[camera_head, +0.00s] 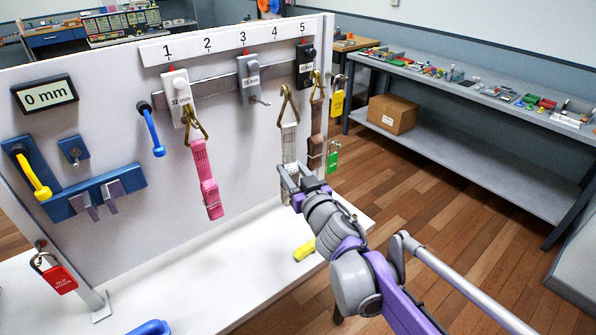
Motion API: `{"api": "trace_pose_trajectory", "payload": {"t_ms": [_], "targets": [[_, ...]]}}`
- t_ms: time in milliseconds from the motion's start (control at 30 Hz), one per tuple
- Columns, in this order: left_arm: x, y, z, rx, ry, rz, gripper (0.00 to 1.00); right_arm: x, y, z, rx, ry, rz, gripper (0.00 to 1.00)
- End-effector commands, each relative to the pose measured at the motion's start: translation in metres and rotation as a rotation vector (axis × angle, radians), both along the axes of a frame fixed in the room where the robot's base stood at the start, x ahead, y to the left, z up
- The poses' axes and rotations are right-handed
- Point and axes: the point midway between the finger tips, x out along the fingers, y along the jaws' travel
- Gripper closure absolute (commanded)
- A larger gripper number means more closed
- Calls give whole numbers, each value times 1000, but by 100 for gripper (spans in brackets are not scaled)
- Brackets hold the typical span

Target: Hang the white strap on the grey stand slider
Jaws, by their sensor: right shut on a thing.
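The white strap (289,145) stands upright, its brass triangular ring (287,104) at the top. My right gripper (295,180) is shut on the strap's lower part, which the jaws partly hide. The grey stand slider (247,80) sits on the wall rail under number 3, with a small hook at its lower right. In the picture the ring is to the right of the hook and apart from it. My left gripper is not in view.
A pink strap (206,180) hangs from the white slider (177,95). A brown strap (317,125) hangs beside the white strap, below the black slider (305,65). A yellow piece (304,250) lies on the white ledge (210,280). Padlocks hang at the panel's edges.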

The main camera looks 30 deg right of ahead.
Motion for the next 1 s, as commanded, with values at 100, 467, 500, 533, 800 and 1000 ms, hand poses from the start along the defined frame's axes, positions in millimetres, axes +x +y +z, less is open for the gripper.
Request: {"api": "trace_pose_trajectory", "payload": {"t_ms": [100,467,500,533,800,1000], "targets": [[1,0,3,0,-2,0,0,5,1,1,1,0,1,100],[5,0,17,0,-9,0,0,27,2,0,2,0,0,100],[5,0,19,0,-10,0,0,29,2,0,2,0,0,100],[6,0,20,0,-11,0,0,31,2,-1,2,0,0,100],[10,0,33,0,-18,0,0,47,4,-2,2,0,-1,100],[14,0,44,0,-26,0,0,60,5,-3,3,-1,-1,100]]}}
